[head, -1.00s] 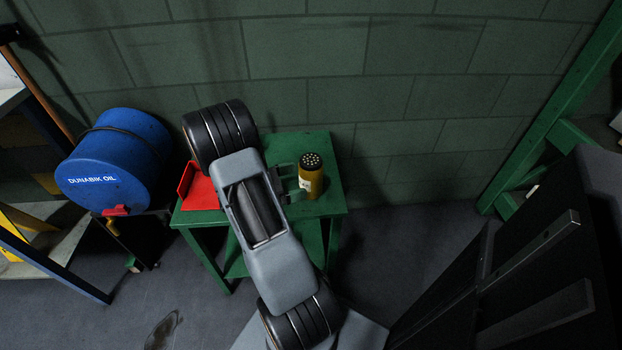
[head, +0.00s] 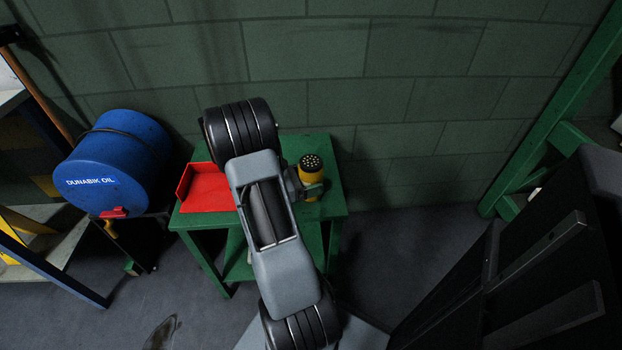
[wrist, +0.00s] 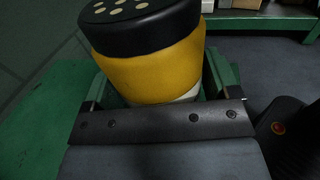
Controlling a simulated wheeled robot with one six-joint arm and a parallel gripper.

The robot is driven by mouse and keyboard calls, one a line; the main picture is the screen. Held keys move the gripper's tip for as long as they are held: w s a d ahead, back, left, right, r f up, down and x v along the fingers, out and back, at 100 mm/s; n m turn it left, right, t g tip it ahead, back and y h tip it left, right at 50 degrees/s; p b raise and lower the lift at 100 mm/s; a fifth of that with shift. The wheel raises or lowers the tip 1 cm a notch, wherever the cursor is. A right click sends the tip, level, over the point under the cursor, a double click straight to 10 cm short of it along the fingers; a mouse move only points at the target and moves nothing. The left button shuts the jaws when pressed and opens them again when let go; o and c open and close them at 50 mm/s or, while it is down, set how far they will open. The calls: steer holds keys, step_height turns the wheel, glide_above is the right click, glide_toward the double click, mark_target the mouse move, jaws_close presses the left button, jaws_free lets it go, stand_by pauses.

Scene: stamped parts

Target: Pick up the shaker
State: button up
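The shaker is a yellow cylinder with a black lid full of pale holes. It stands upright on the green table (head: 328,205) in the head view (head: 310,179) and fills the upper middle of the wrist view (wrist: 148,68). My gripper (head: 309,187) reaches it from the left, low on its body. In the wrist view my gripper (wrist: 155,88) has one finger on each side of the shaker, and they look open around it. Whether either finger touches it is hard to tell. The shaker's lower part is hidden behind the gripper's palm.
A red open bin (head: 207,188) sits on the table left of my arm. A blue oil drum (head: 115,163) lies on a stand farther left. A green block wall (head: 310,60) stands close behind the table. A green rack frame (head: 548,140) is at the right.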

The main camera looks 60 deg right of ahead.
steer(key=c, duration=0.7)
steer(key=shift+c, duration=0.2)
